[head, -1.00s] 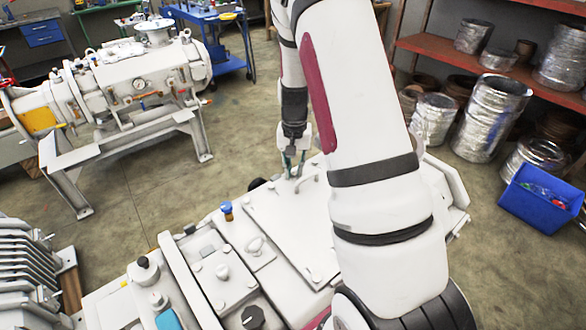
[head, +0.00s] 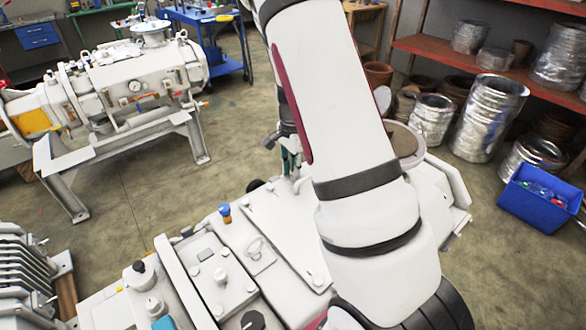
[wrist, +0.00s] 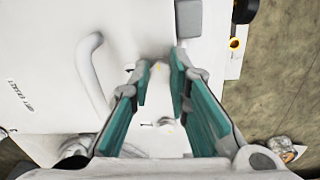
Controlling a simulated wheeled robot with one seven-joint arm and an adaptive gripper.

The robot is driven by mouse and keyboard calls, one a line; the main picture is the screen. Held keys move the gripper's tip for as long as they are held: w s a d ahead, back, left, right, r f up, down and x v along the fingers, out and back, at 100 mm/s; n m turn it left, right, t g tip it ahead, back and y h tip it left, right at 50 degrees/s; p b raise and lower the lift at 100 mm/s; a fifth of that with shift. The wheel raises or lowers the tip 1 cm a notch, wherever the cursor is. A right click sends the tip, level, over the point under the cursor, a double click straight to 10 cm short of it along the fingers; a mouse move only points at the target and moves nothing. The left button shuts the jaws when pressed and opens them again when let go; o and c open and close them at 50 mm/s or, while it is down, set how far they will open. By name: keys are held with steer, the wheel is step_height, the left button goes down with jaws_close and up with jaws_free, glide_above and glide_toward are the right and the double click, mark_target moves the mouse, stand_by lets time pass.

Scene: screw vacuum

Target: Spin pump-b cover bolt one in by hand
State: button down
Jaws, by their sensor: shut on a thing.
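The white pump cover (head: 285,245) lies flat on the pump body, with a pale bolt (head: 318,281) at its near corner. My gripper (head: 290,162) is at the far end of the cover, partly hidden by my arm in the head view. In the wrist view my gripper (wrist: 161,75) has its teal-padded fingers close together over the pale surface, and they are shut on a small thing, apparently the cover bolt. Its outline is hard to make out there.
A blue-topped fitting (head: 225,211) stands left of the cover. A black knob (head: 253,320) is on the near pump top. Another pump (head: 130,90) stands at the back left. A blue bin (head: 540,203) and foil-wrapped cylinders (head: 490,118) are on the right. Open floor lies between.

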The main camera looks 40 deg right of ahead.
steer(key=shift+w+m, duration=0.1)
steer(key=shift+m, duration=0.6)
steer(key=shift+r, duration=0.1)
steer(key=c, duration=1.5)
jaws_free()
step_height(320, 180, up, 12)
steer(key=shift+f, duration=0.1)
